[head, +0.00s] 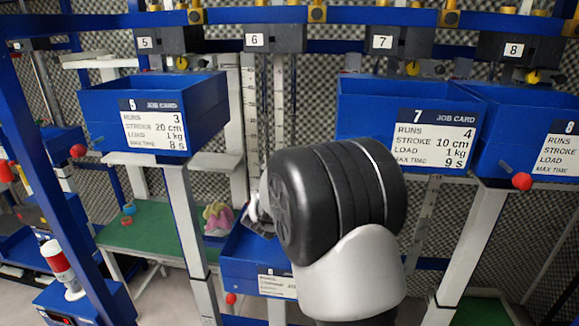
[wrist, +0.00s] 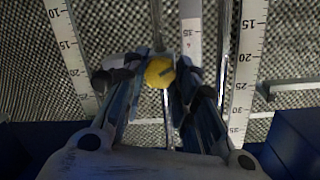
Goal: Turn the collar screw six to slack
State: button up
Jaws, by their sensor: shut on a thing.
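The collar screw (wrist: 159,73) is a round yellow knob in the middle of the wrist view, with a dark mark on its right side. My gripper (wrist: 161,80) is shut on it, with one finger at its left and one at its right. A pale scale strip (wrist: 191,50) runs upright just behind and to the right of the knob. In the head view my own arm hides the knob and most of my gripper (head: 258,212). The station plate 6 (head: 255,40) shows on the upper rail. Its blue bin (head: 238,270), with a job card, hangs low, left of my arm.
Blue bin 5 (head: 205,100) is at left, and blue bin 7 (head: 365,105) stands close above and right of my arm. Red-tipped levers stick out near the bins. A green shelf (head: 160,240) with small items is at lower left. Rulers flank my gripper.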

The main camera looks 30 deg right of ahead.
jog(key=n+h+p, duration=0.1)
jog(key=n+p, duration=0.1)
jog(key=n, duration=0.3)
jog(key=shift+a+n, duration=0.1)
jog(key=shift+n, duration=0.3)
jog(key=shift+c, duration=0.2)
jog(key=n+p, duration=0.1)
jog(key=n, duration=0.5)
jog(key=shift+f+h+p, duration=0.15)
jog(key=shift+h+p, duration=0.15)
jog(key=shift+h, duration=0.1)
jog(key=shift+o, duration=0.2)
jog(key=shift+c, duration=0.2)
jog(key=o, duration=1.1)
jog(key=v, duration=1.2)
jog(key=shift+f, duration=0.15)
